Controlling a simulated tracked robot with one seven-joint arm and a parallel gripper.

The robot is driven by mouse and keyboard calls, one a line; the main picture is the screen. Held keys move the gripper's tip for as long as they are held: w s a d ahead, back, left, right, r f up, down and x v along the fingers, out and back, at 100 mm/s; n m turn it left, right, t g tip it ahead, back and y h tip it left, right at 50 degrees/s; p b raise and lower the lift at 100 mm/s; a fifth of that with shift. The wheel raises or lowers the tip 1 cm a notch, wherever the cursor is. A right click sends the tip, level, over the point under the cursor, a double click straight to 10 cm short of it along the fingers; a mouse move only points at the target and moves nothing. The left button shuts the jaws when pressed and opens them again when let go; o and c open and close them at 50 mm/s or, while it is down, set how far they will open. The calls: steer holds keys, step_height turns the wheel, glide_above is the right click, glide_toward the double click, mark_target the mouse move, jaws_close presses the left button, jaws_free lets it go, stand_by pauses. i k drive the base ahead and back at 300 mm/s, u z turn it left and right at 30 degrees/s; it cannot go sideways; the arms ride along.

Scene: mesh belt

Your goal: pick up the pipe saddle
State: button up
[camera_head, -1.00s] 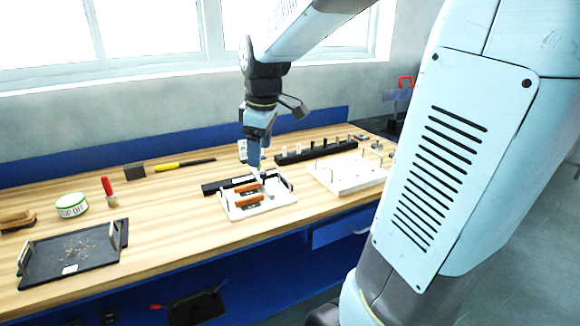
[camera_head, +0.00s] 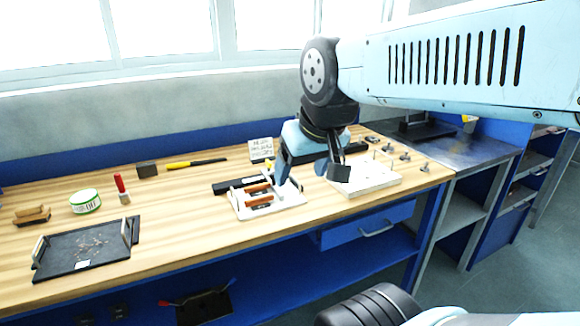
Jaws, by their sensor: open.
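I cannot tell for sure which thing is the pipe saddle. Several small grey metal pieces stand near the right end of the bench, among them a front metal piece (camera_head: 424,167) and one behind it (camera_head: 405,156). They are too small to make out their shape. My gripper (camera_head: 289,184) is open and points down over the back right part of a white tray (camera_head: 285,209), left of these pieces. I see nothing between its fingers, though the tips are small and partly lost against the tray.
The white tray holds orange-handled tools (camera_head: 259,202). A white board (camera_head: 375,185) lies right of it, partly hidden by my arm. At left are a black tray (camera_head: 60,250), a round green-rimmed tin (camera_head: 85,200) and a red-handled item (camera_head: 120,184).

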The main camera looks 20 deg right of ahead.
mark_target(259, 203)
steer(key=u, duration=0.05)
steer(key=k, duration=1.1)
steer(key=z, duration=0.75)
steer(key=i, duration=1.6)
steer(key=u, duration=0.25)
